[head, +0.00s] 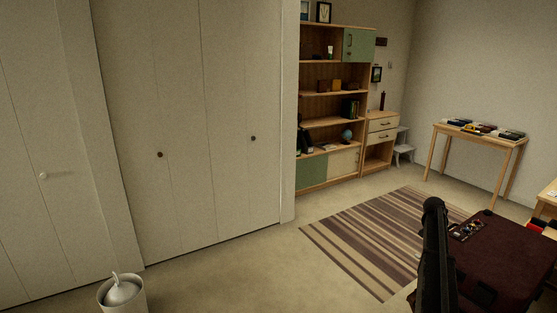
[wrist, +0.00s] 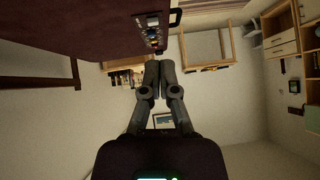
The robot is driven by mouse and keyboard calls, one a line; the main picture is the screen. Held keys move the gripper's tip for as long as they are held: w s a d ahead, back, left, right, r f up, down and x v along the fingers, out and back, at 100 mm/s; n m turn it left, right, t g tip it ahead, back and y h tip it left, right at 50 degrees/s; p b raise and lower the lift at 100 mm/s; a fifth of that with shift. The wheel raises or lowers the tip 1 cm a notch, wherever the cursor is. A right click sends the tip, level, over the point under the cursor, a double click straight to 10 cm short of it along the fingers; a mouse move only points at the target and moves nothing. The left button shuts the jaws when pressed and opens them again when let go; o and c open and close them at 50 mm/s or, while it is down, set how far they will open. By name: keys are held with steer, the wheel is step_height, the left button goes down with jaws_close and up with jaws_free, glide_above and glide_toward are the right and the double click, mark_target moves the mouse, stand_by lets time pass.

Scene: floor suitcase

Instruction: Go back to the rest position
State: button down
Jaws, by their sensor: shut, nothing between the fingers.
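My gripper (wrist: 159,66) shows in the wrist view, its two grey fingers together and nothing between them. The dark red suitcase (wrist: 75,28) fills the upper left of that view, beyond and left of the fingertips, and does not appear to touch them. In the head view the suitcase (head: 510,262) is at the lower right. A dark upright part of my arm stands in front of its left side, and the fingers cannot be made out there.
A striped rug (head: 365,240) lies left of the suitcase. A wooden table (head: 485,138) with several small items stands by the far wall. A bookcase (head: 333,95) stands behind the rug. A white bin (head: 122,296) is at the lower left.

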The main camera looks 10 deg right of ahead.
steer(key=s+a+f+n+g+y+p, duration=0.1)
steer(key=s+a+n+y+p, duration=0.3)
steer(key=a, duration=1.4)
steer(key=s+a+n+b, duration=0.15)
steer(key=s+a, duration=0.45)
steer(key=a, duration=1.2)
steer(key=s+a+r+n+g+y+p, duration=0.1)
steer(key=s+a+n+g+y+p, duration=0.2)
steer(key=s+a+n, duration=0.5)
steer(key=s+a, duration=1.2)
steer(key=a, duration=0.4)
steer(key=shift+s+a+g+y, duration=0.3)
steer(key=shift+s+a+y, duration=0.05)
steer(key=shift+s+y, duration=0.05)
steer(key=shift+a, duration=0.3)
